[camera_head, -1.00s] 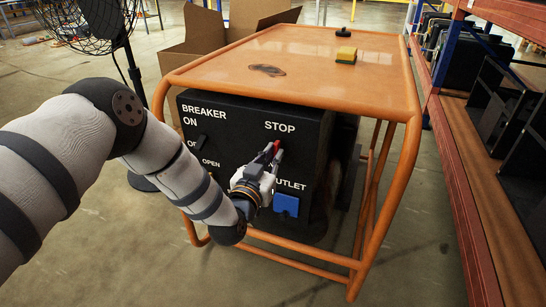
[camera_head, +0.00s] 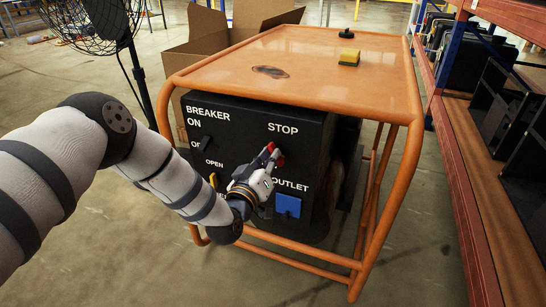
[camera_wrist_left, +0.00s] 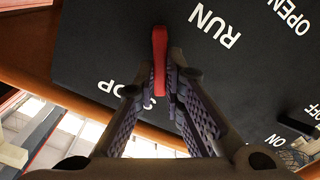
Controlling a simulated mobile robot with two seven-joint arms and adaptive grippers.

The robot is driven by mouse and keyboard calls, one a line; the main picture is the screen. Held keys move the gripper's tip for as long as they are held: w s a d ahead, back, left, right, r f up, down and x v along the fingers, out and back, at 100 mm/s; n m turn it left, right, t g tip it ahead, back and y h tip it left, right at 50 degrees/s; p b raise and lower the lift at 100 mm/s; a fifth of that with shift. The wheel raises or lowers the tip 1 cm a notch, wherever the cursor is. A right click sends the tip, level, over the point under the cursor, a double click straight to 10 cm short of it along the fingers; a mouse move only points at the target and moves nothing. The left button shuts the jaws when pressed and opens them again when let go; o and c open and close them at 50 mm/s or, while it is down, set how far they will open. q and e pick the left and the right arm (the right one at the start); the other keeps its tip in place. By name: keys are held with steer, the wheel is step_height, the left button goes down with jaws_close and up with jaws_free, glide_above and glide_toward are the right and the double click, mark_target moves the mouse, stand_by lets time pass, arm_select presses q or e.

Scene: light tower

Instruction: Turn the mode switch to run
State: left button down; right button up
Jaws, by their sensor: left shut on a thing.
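The mode switch is a red handle (camera_wrist_left: 159,60) on the black front panel (camera_wrist_left: 100,40); its red also shows in the head view (camera_head: 279,161), below the STOP label. My left gripper (camera_wrist_left: 160,80) is shut on the handle, with one finger on each side of it. In the head view the left gripper (camera_head: 273,157) reaches the panel from the lower left and partly hides the switch. In the wrist view the handle lies between the STOP label at lower left and the RUN label at upper right. My right gripper is not in view.
The panel sits inside an orange tube frame (camera_head: 397,118). A fan (camera_head: 92,20) stands at left, shelving (camera_head: 470,200) at right.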

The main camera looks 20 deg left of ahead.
arm_select(q)
steer(key=shift+a+f+n+b, duration=0.2)
steer(key=shift+f+n+b, duration=0.3)
steer(key=shift+n, duration=1.45)
steer(key=shift+a+f+n+b, duration=0.25)
steer(key=shift+f+n+b, duration=0.15)
steer(key=shift+n, duration=1.5)
steer(key=shift+a+f+n+b, duration=0.2)
steer(key=shift+f+n+b, duration=0.3)
steer(key=shift+n, duration=1.45)
steer(key=shift+r, duration=0.1)
steer(key=c, duration=1.7)
jaws_free()
steer(key=shift+s, duration=0.1)
